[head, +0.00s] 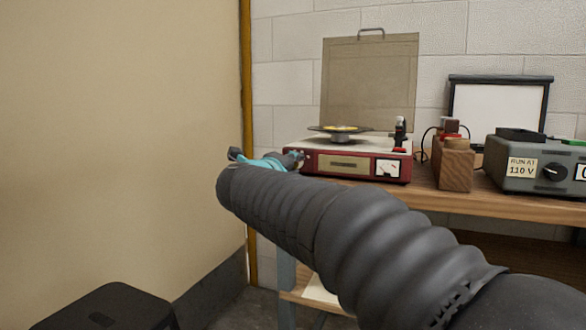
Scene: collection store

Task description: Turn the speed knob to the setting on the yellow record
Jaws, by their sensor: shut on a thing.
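The record player (348,165) has a red front and a pale top and stands on the wooden bench. A dark record with a yellow label (340,128) sits on its raised platter. My gripper (297,157) is at the left end of the player's red front, shut on what looks to be the speed knob. The knob is hidden by the gripper, so its setting cannot be read. A dial meter (388,168) is on the right of the front, with a label plate (342,164) in the middle. Writing on the record is too small to read.
A grey unit (540,165) marked "RUN AT 110 V" with a black knob (555,172) stands at right. A wooden block (454,165) is between it and the player. The player's lid (370,80) stands up behind. A beige panel (120,130) fills the left.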

